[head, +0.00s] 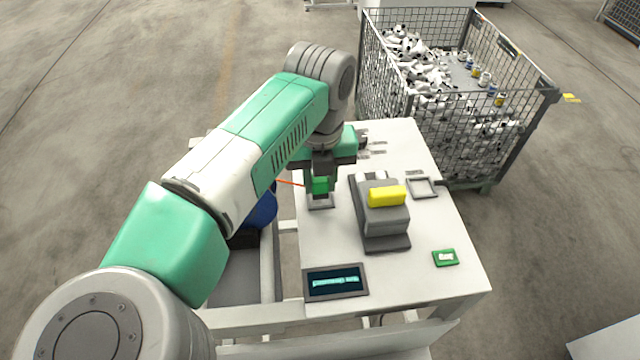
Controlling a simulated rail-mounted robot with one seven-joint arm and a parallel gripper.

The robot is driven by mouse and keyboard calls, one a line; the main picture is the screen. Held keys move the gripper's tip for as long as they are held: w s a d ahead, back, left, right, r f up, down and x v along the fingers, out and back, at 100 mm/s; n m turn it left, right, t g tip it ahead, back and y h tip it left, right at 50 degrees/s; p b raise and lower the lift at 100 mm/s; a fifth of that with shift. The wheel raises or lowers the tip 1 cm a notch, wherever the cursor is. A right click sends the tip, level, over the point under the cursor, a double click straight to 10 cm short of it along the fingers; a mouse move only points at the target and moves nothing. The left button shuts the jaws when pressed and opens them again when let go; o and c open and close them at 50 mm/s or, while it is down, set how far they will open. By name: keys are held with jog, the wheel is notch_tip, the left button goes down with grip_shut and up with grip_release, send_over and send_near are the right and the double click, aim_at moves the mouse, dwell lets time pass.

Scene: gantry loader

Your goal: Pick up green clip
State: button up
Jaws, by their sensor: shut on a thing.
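The green clip (319,186) is a small bright green block between my gripper's fingers. My gripper (320,188) points down over the left part of the white table and is shut on the clip. The clip is just above or in a small grey square frame (320,204); I cannot tell whether it touches the frame. My gripper's body hides the clip's upper part.
A grey fixture (385,220) with a yellow block (387,196) stands right of my gripper. An empty grey square frame (422,188), a green card (445,258) and a dark display (336,282) are on the white table (440,225). A wire cage (530,105) of white parts stands behind.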

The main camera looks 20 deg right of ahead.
jog(key=shift+s+a+r, duration=0.1)
jog(key=shift+s+r, duration=0.15)
jog(key=shift+r, duration=0.25)
jog(key=shift+s+r, duration=0.2)
jog(key=shift+r, duration=0.25)
jog(key=s+a, duration=0.1)
jog(key=s, duration=0.3)
jog(key=s+a+r+b, duration=0.1)
jog(key=s, duration=0.4)
jog(key=s+a+b, duration=0.1)
jog(key=s+a, duration=0.1)
jog(key=s, duration=0.3)
jog(key=shift+s+r, duration=0.2)
jog(key=shift+s, duration=0.05)
